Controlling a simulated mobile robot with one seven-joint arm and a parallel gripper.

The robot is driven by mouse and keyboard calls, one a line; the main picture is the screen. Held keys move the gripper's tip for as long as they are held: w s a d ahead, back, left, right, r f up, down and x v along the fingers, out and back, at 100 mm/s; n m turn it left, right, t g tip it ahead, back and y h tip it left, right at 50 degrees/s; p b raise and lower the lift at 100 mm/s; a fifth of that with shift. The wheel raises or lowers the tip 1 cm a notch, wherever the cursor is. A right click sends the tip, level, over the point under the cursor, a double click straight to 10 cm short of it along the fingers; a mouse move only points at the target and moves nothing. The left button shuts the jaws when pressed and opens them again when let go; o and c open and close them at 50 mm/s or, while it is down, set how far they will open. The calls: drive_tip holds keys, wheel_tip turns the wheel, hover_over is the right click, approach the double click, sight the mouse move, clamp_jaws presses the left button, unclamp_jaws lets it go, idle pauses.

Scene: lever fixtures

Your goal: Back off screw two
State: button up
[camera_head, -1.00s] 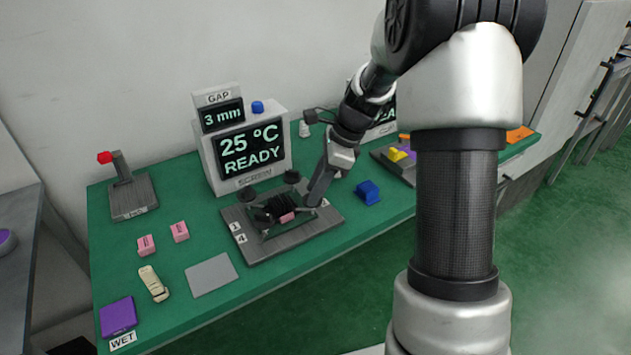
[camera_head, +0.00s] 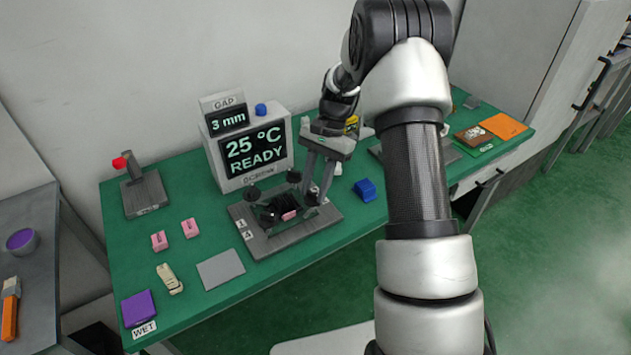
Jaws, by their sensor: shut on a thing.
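The grey screw fixture (camera_head: 262,246) lies on the green bench, with labels 1 and 4 on its left edge. A pink block (camera_head: 289,215) sits among dark parts in the middle. My gripper (camera_head: 314,194) points down over the fixture's right side and is shut on a dark screw knob (camera_head: 312,199), mostly hidden by the fingers. Labels on the right side are hidden, so its number cannot be read.
Behind stands a display (camera_head: 254,153) reading 25 °C READY, with a GAP 3 mm readout (camera_head: 228,118). A blue block (camera_head: 365,190) lies close right of the fixture. A red-topped lever (camera_head: 138,180) stands far left. The grey plate (camera_head: 220,269) is bare.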

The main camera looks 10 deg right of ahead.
drive_tip(key=n+h+p, duration=0.1)
drive_tip(key=n, duration=0.2)
drive_tip(key=n+g+h, duration=0.1)
drive_tip(key=n, duration=0.2)
drive_tip(key=shift+w+a+r+n+p, duration=0.1)
drive_tip(key=shift+w+a+n+p, duration=0.1)
drive_tip(key=shift+n+p, duration=0.15)
drive_tip(key=n+h, duration=0.1)
drive_tip(key=n, duration=0.2)
drive_tip(key=shift+a+h, duration=0.1)
drive_tip(key=shift+h, duration=0.2)
drive_tip(key=n+h, duration=0.1)
drive_tip(key=n, duration=0.3)
drive_tip(key=shift+a+p, duration=0.15)
drive_tip(key=shift+p, duration=0.25)
drive_tip(key=n+h, duration=0.1)
drive_tip(key=n, duration=0.3)
drive_tip(key=shift+s+a+n+t+h, duration=0.1)
drive_tip(key=shift+n+t+h, duration=0.15)
drive_tip(key=shift+t+h, duration=0.15)
drive_tip(key=shift+s+n+t+h, duration=0.1)
drive_tip(key=shift+n+t+h, duration=0.4)
drive_tip(key=shift+n, duration=1.5)
drive_tip(key=o, duration=1)
drive_tip(key=shift+o, duration=0.2)
drive_tip(key=p+v, duration=0.1)
drive_tip(key=v, duration=1.6)
drive_tip(key=shift+s+a+r, duration=0.15)
drive_tip(key=shift+s, duration=0.05)
